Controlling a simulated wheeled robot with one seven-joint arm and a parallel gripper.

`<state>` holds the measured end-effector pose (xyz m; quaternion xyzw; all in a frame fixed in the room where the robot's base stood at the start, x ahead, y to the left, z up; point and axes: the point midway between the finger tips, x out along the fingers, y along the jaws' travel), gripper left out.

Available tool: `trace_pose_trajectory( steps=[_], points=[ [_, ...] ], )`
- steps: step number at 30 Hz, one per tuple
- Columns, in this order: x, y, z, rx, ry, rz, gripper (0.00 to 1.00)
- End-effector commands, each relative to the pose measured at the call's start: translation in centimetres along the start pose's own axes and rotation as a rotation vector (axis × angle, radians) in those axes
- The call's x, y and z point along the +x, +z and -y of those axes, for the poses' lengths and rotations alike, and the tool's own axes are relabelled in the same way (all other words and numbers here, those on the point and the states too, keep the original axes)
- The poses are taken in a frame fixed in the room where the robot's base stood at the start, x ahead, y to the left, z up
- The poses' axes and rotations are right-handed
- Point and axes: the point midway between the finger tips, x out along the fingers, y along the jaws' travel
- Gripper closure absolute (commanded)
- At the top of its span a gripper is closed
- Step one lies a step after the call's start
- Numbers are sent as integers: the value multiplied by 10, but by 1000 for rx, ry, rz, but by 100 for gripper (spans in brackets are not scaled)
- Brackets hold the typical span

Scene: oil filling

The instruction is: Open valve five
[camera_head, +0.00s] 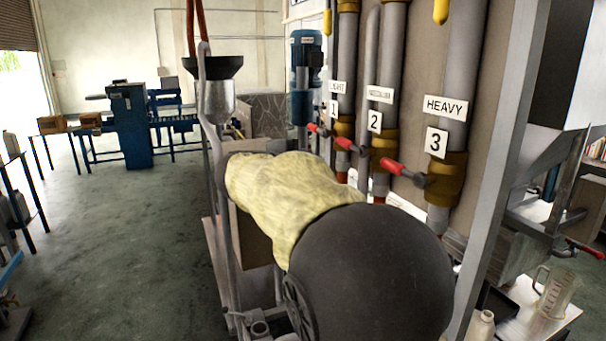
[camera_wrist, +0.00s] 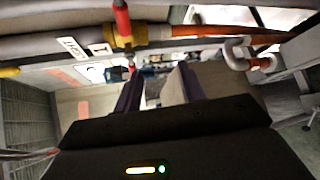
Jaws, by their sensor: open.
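No label reading 5 shows in either view, so I cannot tell which valve is valve five. In the head view, three pipes carry brass valves with red handles: valve 1 (camera_head: 318,130), valve 2 (camera_head: 350,145) and valve 3 (camera_head: 405,172). Another red-handled valve (camera_head: 585,249) sits at the right edge, its number not visible. In the wrist view my gripper (camera_wrist: 160,88) is open with nothing between its fingers. A brass valve with a red handle (camera_wrist: 122,20), beside a label that looks like 1, is above the fingers. The head view hides my gripper behind my arm.
A metal post (camera_head: 505,150) stands right of the pipes. A clear jug (camera_head: 556,293) and a pale bottle (camera_head: 481,326) are at lower right. A funnel (camera_head: 213,70) hangs left of the pipes. The floor (camera_head: 120,240) at left is largely clear.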

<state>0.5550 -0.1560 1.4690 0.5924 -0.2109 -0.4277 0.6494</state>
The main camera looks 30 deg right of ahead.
Motion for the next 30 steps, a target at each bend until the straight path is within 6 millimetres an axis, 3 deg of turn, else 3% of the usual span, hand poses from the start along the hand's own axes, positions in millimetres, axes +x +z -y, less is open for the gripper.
trace_pose_trajectory(
  steps=[4, 12, 17, 19, 23, 30],
  points=[
    [1, -2, 10, 6, -26, -9, 59],
    [1, -2, 11, 7, -30, -11, 59],
    [1, -4, 20, 12, -54, -20, 89],
    [2, -6, 37, 23, -102, -35, 100],
    [-2, -13, 95, 74, -267, -83, 100],
    [-44, -23, 236, 270, -694, -143, 100]
  ],
)
